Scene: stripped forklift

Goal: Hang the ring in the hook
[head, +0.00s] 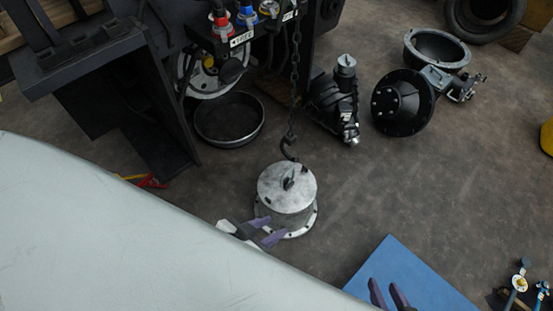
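A dark hook (287,149) hangs at the lower end of a chain (294,85) near the middle of the head view. Just below it in the picture is a round grey metal part (287,208) with a flanged base. A small dark ring (288,183) is on top of its lid. The hook and ring look apart, though their depth gap is hard to judge. My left gripper (272,232) has its purple fingers apart, in front of the part's lower left side; contact cannot be told. My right gripper (389,293) is open and empty over the blue mat.
A forklift frame (150,90) stands at the upper left, with a black pan (229,119) beside it. A black motor-like part (336,100) and a round black housing (403,103) lie right of the chain. The blue mat (420,275) is at the lower right. Floor right of the grey part is clear.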

